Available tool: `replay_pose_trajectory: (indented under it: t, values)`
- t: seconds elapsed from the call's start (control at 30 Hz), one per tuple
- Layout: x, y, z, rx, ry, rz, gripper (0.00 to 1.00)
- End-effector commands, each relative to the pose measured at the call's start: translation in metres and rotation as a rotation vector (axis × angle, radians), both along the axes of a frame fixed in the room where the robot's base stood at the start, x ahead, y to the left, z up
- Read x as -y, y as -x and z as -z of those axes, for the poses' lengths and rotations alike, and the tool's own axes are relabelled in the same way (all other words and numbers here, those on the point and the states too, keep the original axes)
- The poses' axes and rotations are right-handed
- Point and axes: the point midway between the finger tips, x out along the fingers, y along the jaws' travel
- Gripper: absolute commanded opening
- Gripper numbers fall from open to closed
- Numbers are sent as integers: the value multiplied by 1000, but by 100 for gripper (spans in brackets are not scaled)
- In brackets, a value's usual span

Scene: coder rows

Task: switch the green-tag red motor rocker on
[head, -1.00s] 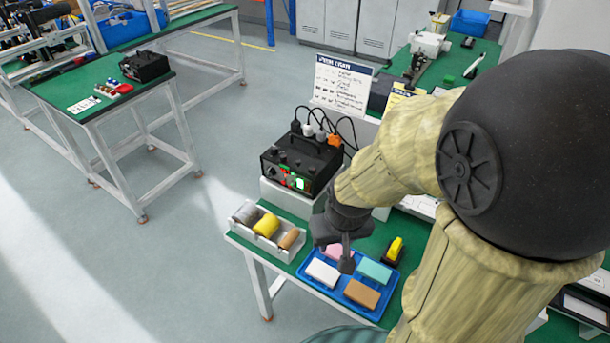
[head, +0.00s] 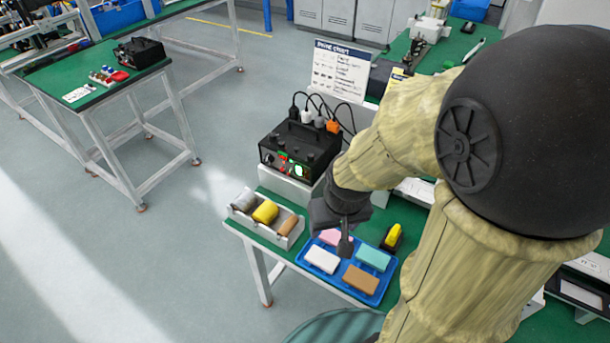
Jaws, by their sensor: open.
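The black control box (head: 303,149) stands on a light riser on the green bench, with plugs and cables on top. Small red and green parts and a bright spot (head: 299,170) show on its front panel. The motor rocker, its green tag and its position are too small to make out. My gripper (head: 345,243) points down, apart from the box, in front of it and to its right. It appears above the blue tray and holds nothing that I can see. Its fingers are small and partly merged with the dark wrist.
A blue tray (head: 306,263) with coloured blocks lies below my gripper. A white bin (head: 241,215) with rolls sits to its left, a yellow-and-black item (head: 393,236) to its right. A lettered board (head: 341,68) stands behind the box. Open floor lies left.

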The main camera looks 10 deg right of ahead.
Motion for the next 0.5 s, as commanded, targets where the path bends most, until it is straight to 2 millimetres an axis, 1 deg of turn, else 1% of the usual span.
replay_pose_trajectory:
  t: [0.03,0.17,0.2,0.27,0.3,0.33,0.5]
  values:
    - [0,0,0,0,0,0,56]
    - [0,0,0,0,0,0,30]
    - [0,0,0,0,0,0,22]
    - [0,0,0,0,0,0,10]
    - [0,0,0,0,0,0,3]
    - [0,0,0,0,0,0,0]
    - [0,0,0,0,0,0,0]
